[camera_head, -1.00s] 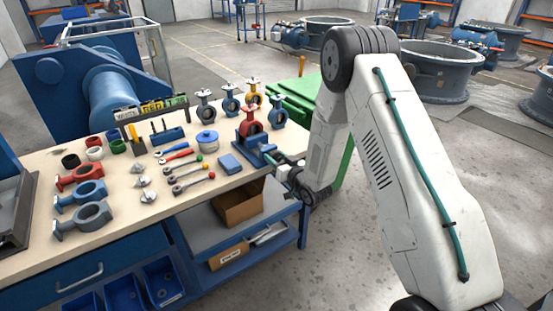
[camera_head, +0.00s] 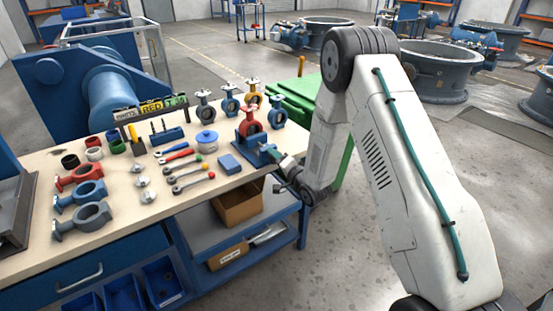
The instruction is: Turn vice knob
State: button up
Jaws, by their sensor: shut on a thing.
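A blue vice (camera_head: 261,153) stands at the right end of the workbench, with a red butterfly valve body (camera_head: 250,125) upright in it. My gripper (camera_head: 279,162) reaches in from the right at the bench edge, against the right end of the vice. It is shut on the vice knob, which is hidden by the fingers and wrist. The fingers are small in this view.

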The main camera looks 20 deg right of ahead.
jog(key=m, duration=0.4)
jog(key=shift+d+m, duration=0.1)
jog(key=shift+m, duration=0.2)
jog(key=m, duration=0.3)
jog(key=shift+f+m, duration=0.1)
jog(key=shift+m, duration=0.3)
jog(key=m, duration=0.4)
jog(key=shift+f+m, duration=0.1)
jog(key=shift+m, duration=2)
jog(key=o, duration=1)
